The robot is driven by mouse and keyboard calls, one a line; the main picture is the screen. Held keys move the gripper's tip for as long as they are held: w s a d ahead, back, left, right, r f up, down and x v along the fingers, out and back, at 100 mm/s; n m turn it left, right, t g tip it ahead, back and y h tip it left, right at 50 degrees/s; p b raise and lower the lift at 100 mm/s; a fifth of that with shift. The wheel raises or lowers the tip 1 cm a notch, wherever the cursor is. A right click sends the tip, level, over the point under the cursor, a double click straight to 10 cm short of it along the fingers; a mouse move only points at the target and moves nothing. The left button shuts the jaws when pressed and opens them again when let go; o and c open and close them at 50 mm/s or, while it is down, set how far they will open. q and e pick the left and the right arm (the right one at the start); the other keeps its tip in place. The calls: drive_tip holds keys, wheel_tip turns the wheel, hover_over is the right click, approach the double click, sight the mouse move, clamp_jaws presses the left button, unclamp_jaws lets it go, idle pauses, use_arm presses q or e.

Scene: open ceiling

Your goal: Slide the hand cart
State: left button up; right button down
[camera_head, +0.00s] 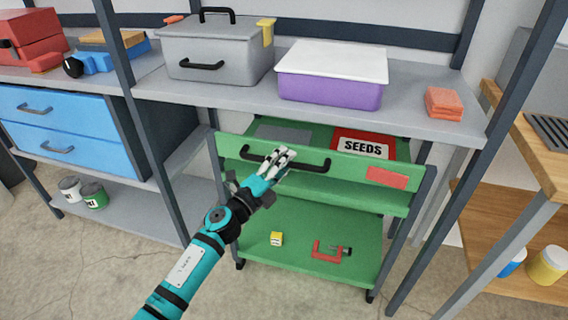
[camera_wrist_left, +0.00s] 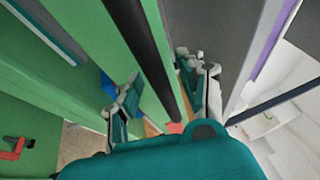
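The green hand cart (camera_head: 320,225) stands under the grey shelf, with a black handle (camera_head: 318,165) across its front top edge. Green cart panels (camera_wrist_left: 75,75) fill the left of that view. My right gripper is not in view.
A wooden bench (camera_head: 520,150) stands at right. Floor beside the cart is partly clear.

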use_arm(q)
clamp_jaws()
idle(0.3)
idle(0.3)
